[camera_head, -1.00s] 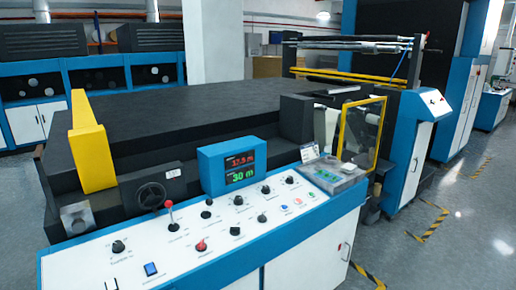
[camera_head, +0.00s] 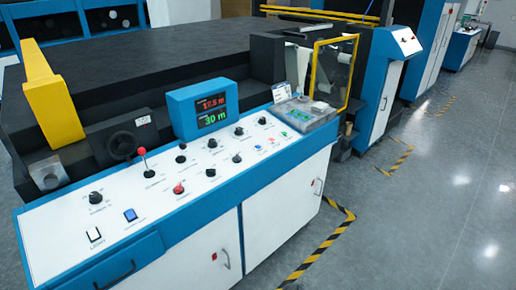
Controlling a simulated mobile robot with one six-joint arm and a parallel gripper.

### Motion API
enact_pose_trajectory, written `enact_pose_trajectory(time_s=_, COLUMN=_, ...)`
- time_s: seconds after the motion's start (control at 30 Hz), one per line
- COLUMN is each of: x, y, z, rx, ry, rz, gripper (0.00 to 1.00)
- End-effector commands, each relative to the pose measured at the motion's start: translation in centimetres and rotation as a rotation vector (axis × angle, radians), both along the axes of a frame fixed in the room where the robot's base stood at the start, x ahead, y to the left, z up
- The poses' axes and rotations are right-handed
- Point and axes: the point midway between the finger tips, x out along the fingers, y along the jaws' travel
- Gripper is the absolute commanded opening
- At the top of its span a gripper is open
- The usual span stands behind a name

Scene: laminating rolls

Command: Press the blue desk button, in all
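The slanted white desk panel (camera_head: 90,262) with a blue edge fills the lower left and middle of the head view. A blue square button (camera_head: 130,214) sits near its left front, beside a white rocker switch (camera_head: 94,235). A small round blue button (camera_head: 258,148) sits near the right end, in a row with a red one (camera_head: 271,141) and a green one (camera_head: 283,134). I cannot tell whether either blue button is pressed. My gripper is not in view.
Several black knobs, a red-topped lever (camera_head: 142,154) and a red knob (camera_head: 178,188) stand on the panel. A blue display box (camera_head: 203,106) rises behind it. Handles (camera_head: 115,278) stick out from the desk front. The grey floor (camera_head: 420,225) at right is clear, with yellow-black tape.

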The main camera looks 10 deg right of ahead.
Motion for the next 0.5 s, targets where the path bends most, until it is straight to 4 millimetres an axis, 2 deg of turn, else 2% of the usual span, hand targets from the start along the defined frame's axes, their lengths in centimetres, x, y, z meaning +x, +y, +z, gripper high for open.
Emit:
enact_pose_trajectory(time_s=0.03, x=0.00, y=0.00, z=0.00, rx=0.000, ry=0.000, rz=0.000, gripper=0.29)
enact_pose_trajectory(time_s=0.2, x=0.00, y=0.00, z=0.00, rx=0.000, ry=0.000, rz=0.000, gripper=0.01)
enact_pose_trajectory(time_s=0.5, x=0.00, y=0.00, z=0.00, rx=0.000, ry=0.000, rz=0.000, gripper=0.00)
